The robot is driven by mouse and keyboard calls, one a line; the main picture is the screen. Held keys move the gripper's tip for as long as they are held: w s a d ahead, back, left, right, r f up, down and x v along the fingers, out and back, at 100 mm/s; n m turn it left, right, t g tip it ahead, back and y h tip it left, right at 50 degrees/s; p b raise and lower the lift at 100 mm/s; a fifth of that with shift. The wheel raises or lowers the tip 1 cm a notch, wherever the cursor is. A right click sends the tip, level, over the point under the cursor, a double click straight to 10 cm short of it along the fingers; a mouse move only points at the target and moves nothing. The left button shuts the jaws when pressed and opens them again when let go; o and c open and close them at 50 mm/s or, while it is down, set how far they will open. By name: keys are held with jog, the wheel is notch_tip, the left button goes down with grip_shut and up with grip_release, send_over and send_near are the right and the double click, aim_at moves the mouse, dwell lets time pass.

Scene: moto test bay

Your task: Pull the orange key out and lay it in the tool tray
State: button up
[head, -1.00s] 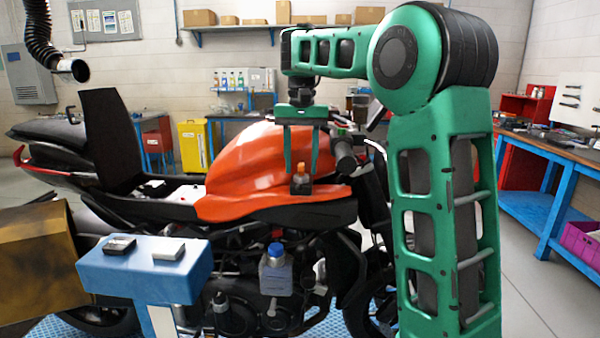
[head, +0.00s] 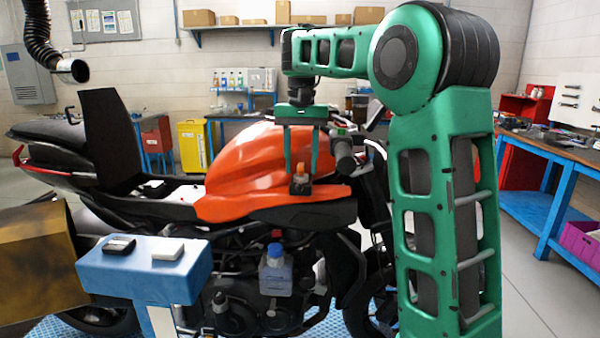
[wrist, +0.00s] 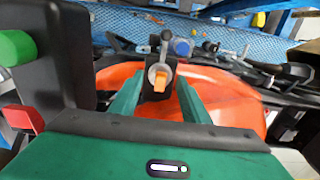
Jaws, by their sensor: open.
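The orange key (head: 300,168) stands upright in a small dark lock on the motorcycle, in front of the orange tank (head: 245,170). In the wrist view, the orange key (wrist: 159,83) shows in front of a round grey lock face (wrist: 159,71) on a dark plate. My gripper (head: 301,172) points down with one finger on each side of the key. It is open in the wrist view too (wrist: 159,90), with gaps between the fingers and the key. I cannot make out a tool tray for certain.
A blue stand (head: 140,280) with a black and a white item is at the front left. A blue-capped bottle (head: 275,272) is low by the engine. The handlebar grip (head: 345,155) is close to the right of my gripper. A workbench (head: 555,160) is at the right.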

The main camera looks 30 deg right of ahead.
aim_at(302, 164)
jog(key=shift+c, duration=0.3)
grip_shut()
jog(key=shift+r, duration=0.1)
jog(key=shift+r, duration=2.85)
